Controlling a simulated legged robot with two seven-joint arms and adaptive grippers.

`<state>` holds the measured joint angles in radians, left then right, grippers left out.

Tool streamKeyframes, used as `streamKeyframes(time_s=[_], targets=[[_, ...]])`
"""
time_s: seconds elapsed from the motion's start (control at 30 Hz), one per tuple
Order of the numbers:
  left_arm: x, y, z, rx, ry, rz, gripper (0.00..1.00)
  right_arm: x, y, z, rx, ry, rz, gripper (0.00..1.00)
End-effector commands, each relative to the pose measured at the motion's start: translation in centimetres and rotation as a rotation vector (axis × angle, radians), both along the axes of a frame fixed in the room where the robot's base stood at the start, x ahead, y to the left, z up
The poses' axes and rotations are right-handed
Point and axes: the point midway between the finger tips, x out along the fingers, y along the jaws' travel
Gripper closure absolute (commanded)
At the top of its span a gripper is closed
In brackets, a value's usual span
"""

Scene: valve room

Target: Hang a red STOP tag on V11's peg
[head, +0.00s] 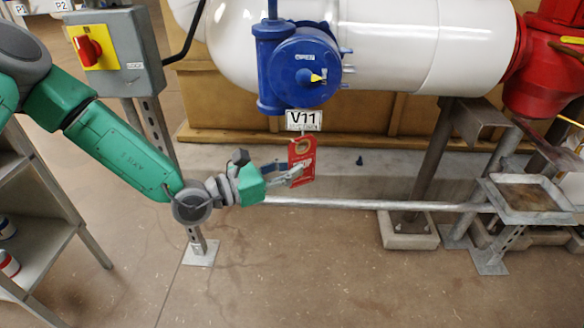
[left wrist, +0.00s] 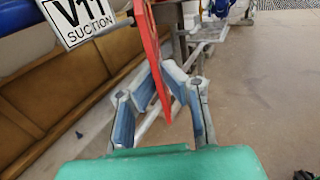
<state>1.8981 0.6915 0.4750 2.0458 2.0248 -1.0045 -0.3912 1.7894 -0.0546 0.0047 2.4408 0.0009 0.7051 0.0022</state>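The red STOP tag (head: 302,165) is upright just below the V11 sign (head: 303,120), with a tan ring around its hole near the top. My left gripper (head: 296,174) reaches it from the left, its fingertips closed on the tag's lower part. In the left wrist view the tag (left wrist: 152,45) shows nearly edge-on between the two fingertips (left wrist: 164,72), beside the V11 SUCTION sign (left wrist: 80,18). The peg is hard to make out at the tag's top, so I cannot tell whether the hole is around it. My right gripper is not in view.
A blue valve body (head: 300,65) and a white pipe (head: 400,45) stand above the sign. A grey box with a red knob (head: 88,48) is on a post at left. A low horizontal pipe (head: 380,204) runs behind the gripper. A metal shelf (head: 40,250) stands at lower left.

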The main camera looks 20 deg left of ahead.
Motion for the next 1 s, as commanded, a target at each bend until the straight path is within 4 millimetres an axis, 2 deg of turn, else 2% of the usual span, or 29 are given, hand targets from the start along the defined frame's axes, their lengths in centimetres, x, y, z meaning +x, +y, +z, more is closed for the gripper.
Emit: streamKeyframes(time_s=[1.0], targets=[[1.6,0.5,0.0,0.0,0.0,0.0,1.0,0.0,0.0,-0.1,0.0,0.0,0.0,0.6]])
